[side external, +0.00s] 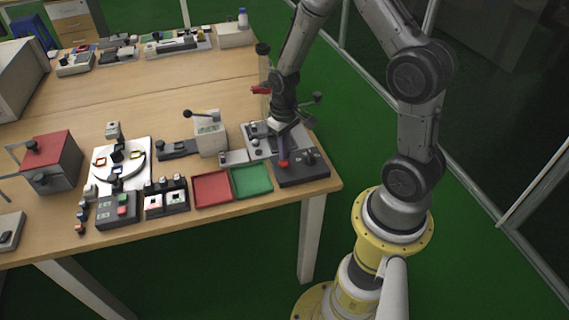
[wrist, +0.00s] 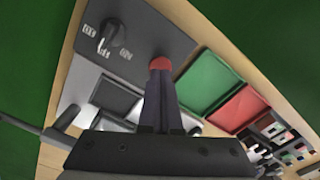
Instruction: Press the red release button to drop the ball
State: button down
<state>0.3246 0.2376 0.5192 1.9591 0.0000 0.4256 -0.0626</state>
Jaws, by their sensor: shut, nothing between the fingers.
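The red button (wrist: 160,62) sits on a dark grey control panel (wrist: 115,28) in the wrist view. In the side view the button (side external: 283,163) shows as a small red spot on the dark panel (side external: 305,174) at the table's right front corner. My gripper (wrist: 160,78) is shut and empty, its fingers pointing at the button. The fingertips overlap the button's near edge in the wrist view; I cannot tell if they touch it. In the side view my gripper (side external: 283,150) is right above the button. I cannot make out a ball.
A knob (wrist: 108,38) stands on the panel beside the button. A green tray (side external: 251,180) and a red tray (side external: 212,189) lie left of the panel. A post (side external: 264,75) with a red part (side external: 261,90) rises behind my gripper. The table's middle is clear.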

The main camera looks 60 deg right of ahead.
aim_at(284, 162)
jog(key=shift+f, duration=1.1)
dwell(0.9)
jog(key=shift+r, duration=3.55)
